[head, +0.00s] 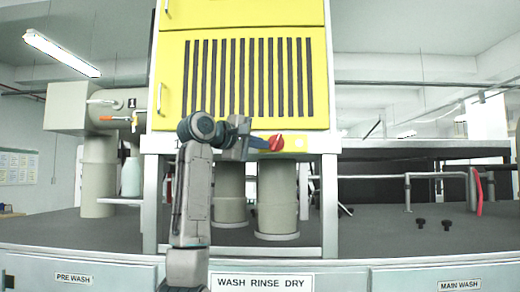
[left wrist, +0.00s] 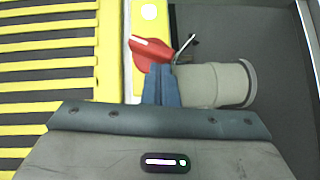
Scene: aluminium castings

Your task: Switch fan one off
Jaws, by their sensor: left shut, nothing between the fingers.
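A red rotary switch (head: 276,143) sits on a yellow strip under the slatted yellow cabinet. In the left wrist view the red switch (left wrist: 152,52) has a white mark on its handle, which lies slanted. My left gripper (head: 256,143) is just left of the switch in the head view. Its blue fingertips (left wrist: 161,72) are shut and empty, at the switch's lower edge; I cannot tell whether they touch. A beige duct unit marked 1 (head: 120,104) is at the left, with an orange-tipped lever (head: 120,126). My right gripper is out of view.
The yellow slatted cabinet (head: 318,85) stands on grey legs over the dark bench. Beige cylinders (head: 276,205) stand beneath it. A white bottle (head: 131,177) is at left. Pipe rails (head: 408,195) and two black knobs (head: 447,225) are at right.

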